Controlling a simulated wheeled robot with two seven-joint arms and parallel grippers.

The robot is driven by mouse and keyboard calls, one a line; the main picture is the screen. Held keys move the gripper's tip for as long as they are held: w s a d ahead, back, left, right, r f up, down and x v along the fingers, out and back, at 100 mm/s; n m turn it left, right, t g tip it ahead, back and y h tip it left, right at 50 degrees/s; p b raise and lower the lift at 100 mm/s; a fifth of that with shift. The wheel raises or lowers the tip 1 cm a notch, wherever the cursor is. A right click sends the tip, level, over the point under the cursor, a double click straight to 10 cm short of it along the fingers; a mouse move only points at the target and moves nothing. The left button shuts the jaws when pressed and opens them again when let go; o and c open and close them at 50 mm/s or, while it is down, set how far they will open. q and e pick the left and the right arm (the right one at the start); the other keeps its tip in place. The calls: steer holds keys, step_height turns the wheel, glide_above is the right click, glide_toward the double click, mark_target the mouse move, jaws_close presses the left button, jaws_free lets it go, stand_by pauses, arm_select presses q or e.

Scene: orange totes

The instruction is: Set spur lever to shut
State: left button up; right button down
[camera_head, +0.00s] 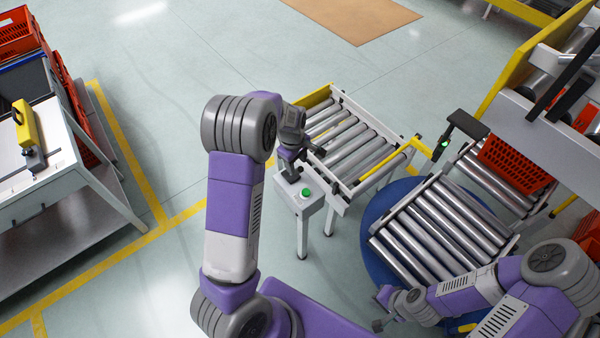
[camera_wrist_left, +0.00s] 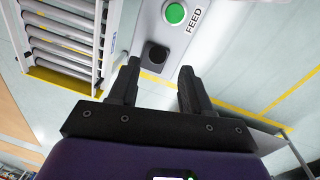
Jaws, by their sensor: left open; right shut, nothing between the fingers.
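A grey control box (camera_head: 299,196) stands on a post at the front corner of the short roller spur (camera_head: 350,140). It carries a green button (camera_head: 306,192), labelled FEED in the left wrist view (camera_wrist_left: 175,13). Beside the button is a black knob-like part (camera_wrist_left: 154,55); I cannot tell whether this is the spur lever or how it is set. My left gripper (camera_head: 291,172) is open at the box. In its wrist view the two fingers (camera_wrist_left: 158,90) are apart, with the black part ahead of the gap. My right gripper (camera_head: 382,308) is shut and empty, low beside the round blue base.
A yellow bar (camera_head: 395,160) crosses the spur's right end. A second roller conveyor (camera_head: 440,225) sits on the blue base (camera_head: 375,215). An orange tote (camera_head: 515,165) is on rollers at right. A workbench (camera_head: 40,165) is at left. The floor between is clear.

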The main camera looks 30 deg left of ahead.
mark_target(299, 172)
arm_select(q)
steer(key=f, duration=0.2)
steer(key=w+f, duration=0.1)
steer(key=f, duration=0.4)
steer(key=shift+w+d+f, duration=0.1)
steer(key=shift+w+f, duration=0.05)
steer(key=shift+f, duration=0.15)
jaws_close()
